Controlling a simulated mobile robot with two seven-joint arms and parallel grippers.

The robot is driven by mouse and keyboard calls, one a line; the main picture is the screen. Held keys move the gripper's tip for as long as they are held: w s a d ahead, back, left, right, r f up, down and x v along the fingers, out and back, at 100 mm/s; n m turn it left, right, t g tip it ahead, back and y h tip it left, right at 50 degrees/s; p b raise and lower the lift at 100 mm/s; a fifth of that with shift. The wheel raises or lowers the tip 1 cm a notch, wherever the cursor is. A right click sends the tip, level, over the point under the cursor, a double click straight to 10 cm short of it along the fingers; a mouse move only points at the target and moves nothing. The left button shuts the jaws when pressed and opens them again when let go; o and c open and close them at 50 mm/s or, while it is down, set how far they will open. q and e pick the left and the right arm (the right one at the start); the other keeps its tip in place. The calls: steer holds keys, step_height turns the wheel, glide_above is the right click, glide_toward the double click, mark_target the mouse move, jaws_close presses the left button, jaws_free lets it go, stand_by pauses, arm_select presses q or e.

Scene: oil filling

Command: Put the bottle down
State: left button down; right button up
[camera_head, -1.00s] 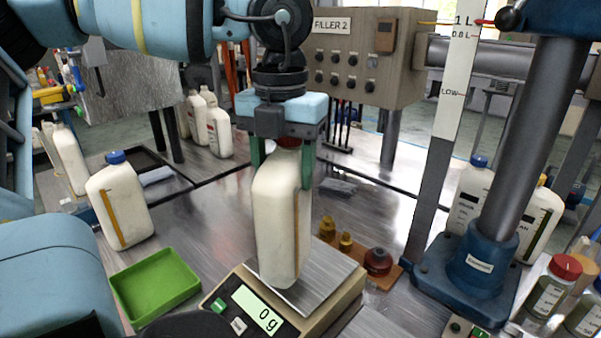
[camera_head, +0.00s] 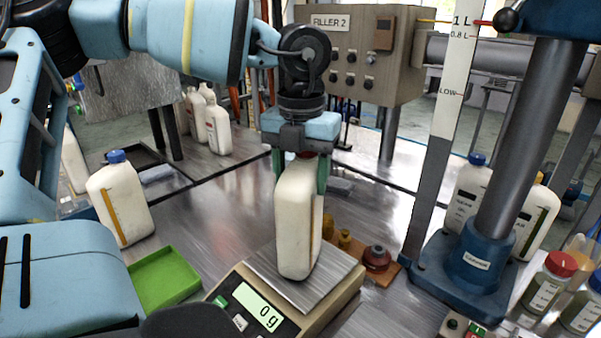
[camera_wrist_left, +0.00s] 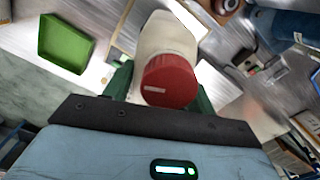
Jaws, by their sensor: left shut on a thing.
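A white bottle (camera_head: 296,226) with a yellowish side strip is upright over the scale's metal plate (camera_head: 330,284). My left gripper (camera_head: 299,172) is shut on the bottle near its top, with green fingers on both sides. The bottle's red cap (camera_wrist_left: 170,80) shows between the fingers in the left wrist view. The scale's display (camera_head: 257,306) reads 0 g. I cannot tell whether the bottle's base touches the plate. My right gripper is not in view.
A green tray (camera_head: 165,279) and a blue-capped white bottle (camera_head: 121,203) stand to the left. Small brass and red-brown fittings (camera_head: 376,258) lie right of the scale.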

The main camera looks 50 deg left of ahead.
arm_select(q)
steer(key=shift+f, duration=0.15)
steer(key=shift+c, duration=2.4)
jaws_free()
step_height(320, 180, up, 12)
